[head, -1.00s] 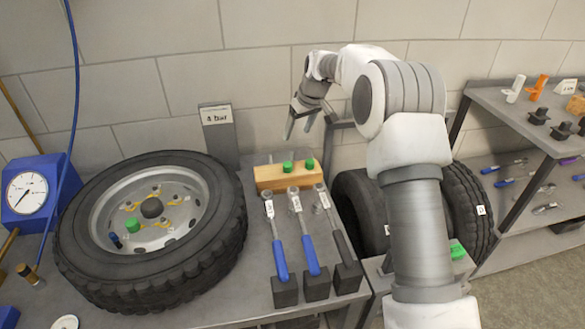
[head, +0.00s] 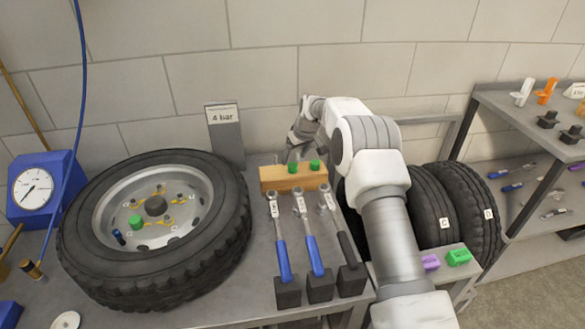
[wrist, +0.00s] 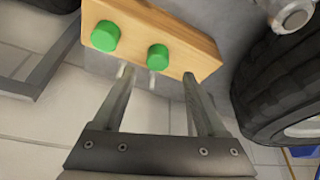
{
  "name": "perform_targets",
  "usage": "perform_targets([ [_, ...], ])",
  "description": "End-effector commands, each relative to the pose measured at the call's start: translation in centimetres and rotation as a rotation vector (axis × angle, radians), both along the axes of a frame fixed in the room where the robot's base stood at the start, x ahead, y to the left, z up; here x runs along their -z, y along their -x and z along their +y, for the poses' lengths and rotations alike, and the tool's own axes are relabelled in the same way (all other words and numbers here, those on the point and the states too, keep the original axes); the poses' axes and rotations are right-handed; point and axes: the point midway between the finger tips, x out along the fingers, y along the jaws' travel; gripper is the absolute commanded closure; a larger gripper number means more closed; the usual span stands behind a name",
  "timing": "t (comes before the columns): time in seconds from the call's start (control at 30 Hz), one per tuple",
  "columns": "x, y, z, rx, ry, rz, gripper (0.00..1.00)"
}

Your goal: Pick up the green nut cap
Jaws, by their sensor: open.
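Two green nut caps sit on a wooden block (head: 275,180): the left one (head: 292,168) and the right one (head: 315,165) in the head view. In the wrist view, one cap (wrist: 158,57) lies just past my fingertips, roughly between their lines; the other cap (wrist: 105,36) is to the left of both fingers. Another green cap (head: 136,222) is on the wheel's hub face. My gripper (head: 299,153) is open and empty, behind the block in the head view; it shows from the wrist too (wrist: 157,78). Whether the fingers touch the block is unclear.
A big tyre (head: 90,270) lies left of the block. Several torque wrenches (head: 312,255) stand in front of it. A "4 bar" sign (head: 224,130) is behind left. Upright tyres (head: 435,200) and a shelf (head: 520,110) are right.

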Motion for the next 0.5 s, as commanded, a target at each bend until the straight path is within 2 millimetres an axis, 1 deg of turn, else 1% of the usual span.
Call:
perform_targets([
  [0.03, 1.1, -0.1, 0.0, 0.001, 0.001, 0.003, 0.26],
  [0.1, 2.2, -0.4, -0.1, 0.001, 0.001, 0.003, 0.26],
  [0.2, 3.4, -0.9, 0.1, 0.0, 0.0, 0.002, 0.26],
  [0.33, 4.2, -1.2, 0.3, 0.0, 0.0, 0.002, 0.26],
  [0.5, 4.4, -1.3, 0.4, 0.0, 0.0, 0.001, 0.26],
])
